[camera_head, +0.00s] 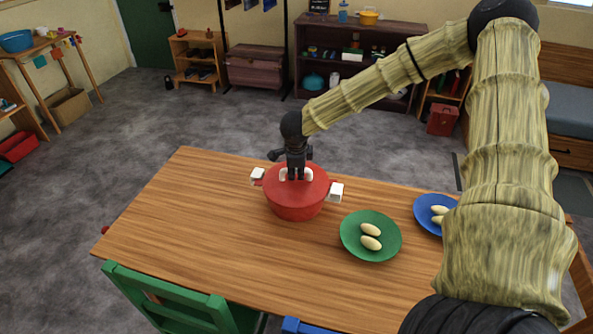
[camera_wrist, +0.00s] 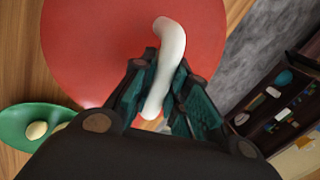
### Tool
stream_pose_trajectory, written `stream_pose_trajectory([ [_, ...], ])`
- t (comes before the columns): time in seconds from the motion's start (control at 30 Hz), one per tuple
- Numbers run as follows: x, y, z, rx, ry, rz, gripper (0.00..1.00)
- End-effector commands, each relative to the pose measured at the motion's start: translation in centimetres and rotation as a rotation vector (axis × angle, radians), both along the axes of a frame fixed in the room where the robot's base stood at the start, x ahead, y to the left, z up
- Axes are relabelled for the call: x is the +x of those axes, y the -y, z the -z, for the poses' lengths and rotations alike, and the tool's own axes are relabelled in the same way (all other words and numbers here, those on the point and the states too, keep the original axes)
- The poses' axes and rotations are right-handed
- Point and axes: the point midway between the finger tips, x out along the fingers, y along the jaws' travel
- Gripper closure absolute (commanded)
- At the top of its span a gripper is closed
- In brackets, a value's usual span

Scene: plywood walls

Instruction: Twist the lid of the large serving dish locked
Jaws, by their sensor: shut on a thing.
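The large serving dish (camera_head: 297,207) is a red round pot with white side handles on the wooden table. Its red lid (camera_head: 311,188) sits on top, and it fills much of the wrist view (camera_wrist: 90,45). A curved white lid handle (camera_wrist: 169,50) crosses the lid. My gripper (camera_head: 296,174) comes down from above onto the lid's handle. In the wrist view my gripper (camera_wrist: 160,95) has its dark fingers on both sides of the white handle, shut on it. Whether the lid is locked on the dish cannot be told.
A green plate (camera_head: 352,245) with two pale oval items stands right of the dish. A blue plate (camera_head: 424,222) with similar items is farther right, partly behind my arm. The table's left part (camera_head: 180,220) is clear. A green chair (camera_head: 175,300) stands at the front edge.

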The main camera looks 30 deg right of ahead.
Motion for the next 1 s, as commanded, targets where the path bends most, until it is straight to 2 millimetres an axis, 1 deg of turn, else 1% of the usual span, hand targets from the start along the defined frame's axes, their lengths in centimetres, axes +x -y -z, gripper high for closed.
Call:
stream_pose_trajectory([
  [0.27, 0.00, 0.04, 0.00, 0.000, 0.000, 0.005, 1.00],
  [0.37, 0.00, 0.02, -0.02, -0.001, -0.001, 0.054, 1.00],
  [0.53, -0.01, 0.03, -0.03, -0.001, -0.001, 0.184, 1.00],
  [0.67, -0.02, 0.07, 0.00, 0.000, -0.001, 0.240, 1.00],
  [1.0, -0.01, 0.03, 0.01, 0.000, 0.001, 0.245, 1.00],
])
